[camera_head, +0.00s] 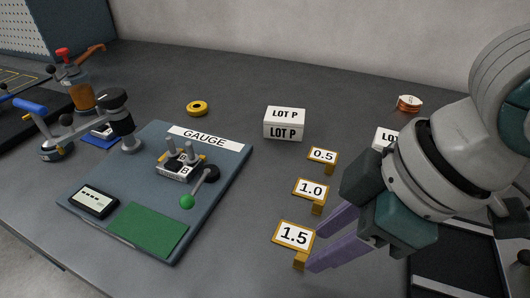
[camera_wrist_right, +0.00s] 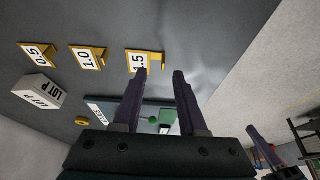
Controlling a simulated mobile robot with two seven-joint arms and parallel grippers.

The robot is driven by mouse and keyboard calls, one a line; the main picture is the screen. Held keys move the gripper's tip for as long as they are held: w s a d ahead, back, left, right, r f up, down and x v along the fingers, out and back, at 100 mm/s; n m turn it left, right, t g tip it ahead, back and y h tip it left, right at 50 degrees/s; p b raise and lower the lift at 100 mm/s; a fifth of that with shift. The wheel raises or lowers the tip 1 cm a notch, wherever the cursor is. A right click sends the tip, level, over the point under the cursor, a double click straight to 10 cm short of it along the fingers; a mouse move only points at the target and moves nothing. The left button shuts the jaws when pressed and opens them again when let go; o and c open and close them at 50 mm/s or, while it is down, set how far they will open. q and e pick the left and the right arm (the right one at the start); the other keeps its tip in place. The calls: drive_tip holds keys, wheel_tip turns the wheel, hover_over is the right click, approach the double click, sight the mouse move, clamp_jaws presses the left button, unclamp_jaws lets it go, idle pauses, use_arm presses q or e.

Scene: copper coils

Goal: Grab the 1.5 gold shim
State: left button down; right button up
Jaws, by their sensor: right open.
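The 1.5 gold shim (camera_head: 300,262) is a small gold block at the lower right corner of a gold-edged 1.5 label (camera_head: 293,235) on the grey table. In the right wrist view, the 1.5 label (camera_wrist_right: 137,62) is partly hidden by a fingertip. My right gripper (camera_head: 316,242) has purple fingers, open and empty, just right of the 1.5 shim. In the wrist view its fingertips (camera_wrist_right: 160,75) are apart, the left one overlapping the label's edge; contact cannot be told. Part of my left gripper (camera_wrist_right: 264,150) seems to show at the wrist view's lower right.
The 1.0 label (camera_head: 310,188) and 0.5 label (camera_head: 322,155) stand in line behind, each with a gold block. A gauge board (camera_head: 225,175) lies left. A white LOT P box (camera_head: 284,124), yellow ring (camera_head: 197,108) and copper coil (camera_head: 409,103) stand farther back.

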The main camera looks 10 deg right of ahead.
sight(303, 261)
drive_tip(key=x, duration=0.2)
drive_tip(key=b+x, duration=0.1)
drive_tip(key=x, duration=0.1)
drive_tip(key=shift+s+a+f, duration=0.15)
drive_tip(key=shift+a+f, duration=0.1)
drive_tip(key=shift+f, duration=0.05)
drive_tip(key=shift+c, duration=0.3)
clamp_jaws()
idle(0.8)
